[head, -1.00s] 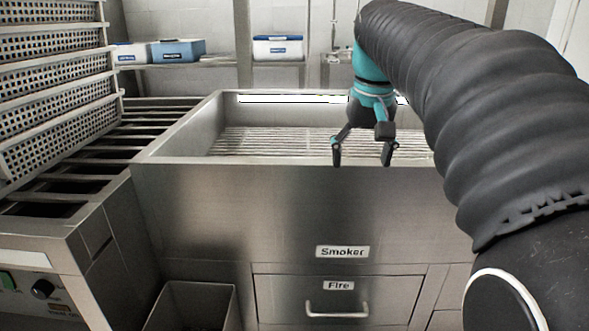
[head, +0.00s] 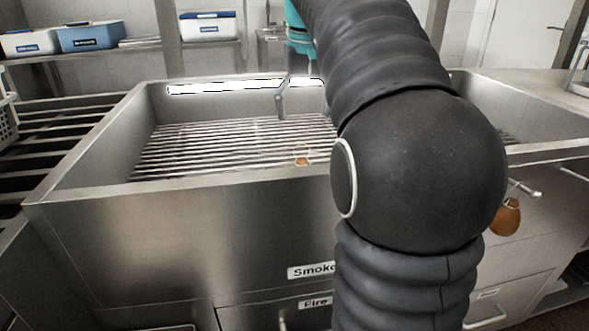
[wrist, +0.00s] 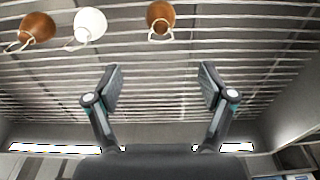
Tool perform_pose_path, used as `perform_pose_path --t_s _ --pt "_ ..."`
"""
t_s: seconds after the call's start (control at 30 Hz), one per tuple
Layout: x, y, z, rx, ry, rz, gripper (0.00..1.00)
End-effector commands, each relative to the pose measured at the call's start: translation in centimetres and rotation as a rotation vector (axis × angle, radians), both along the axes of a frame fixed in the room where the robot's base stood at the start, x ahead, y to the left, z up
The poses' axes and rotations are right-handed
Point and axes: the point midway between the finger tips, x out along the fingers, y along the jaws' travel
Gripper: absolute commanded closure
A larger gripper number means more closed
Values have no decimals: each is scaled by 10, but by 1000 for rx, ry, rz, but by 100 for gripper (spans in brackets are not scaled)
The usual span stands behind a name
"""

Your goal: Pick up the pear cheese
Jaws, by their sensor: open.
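Three pear cheeses show along the top of the wrist view, by the smoker's rack: a brown one (wrist: 38,27) at left, a white one (wrist: 90,24) beside it and a brown one (wrist: 160,16) near the middle. Each has a string loop. In the head view a small brown cheese (head: 302,161) shows at the rack's front edge, and another brown one (head: 508,217) hangs at right outside the smoker. My gripper (wrist: 161,82) is open and empty, apart from the cheeses. In the head view one finger (head: 281,103) shows over the rack; my arm hides the rest.
The steel smoker (head: 180,240) has raised walls around its slatted rack (head: 220,145). A slatted surface (head: 60,135) lies to its left. Lidded boxes (head: 208,26) stand on a back shelf. A counter with a bar handle (head: 526,189) is at right.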

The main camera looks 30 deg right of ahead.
Motion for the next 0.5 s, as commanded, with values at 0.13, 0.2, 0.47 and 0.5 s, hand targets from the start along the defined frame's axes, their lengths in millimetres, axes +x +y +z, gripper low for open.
perform_pose_path --t_s 0.13,0.2,0.47,0.5 --pt "2 0 -26 0 2 1 18" --pt "4 0 -39 0 2 2 18" --pt "8 -1 -75 0 1 1 18" --pt "8 -2 -77 0 0 1 18"
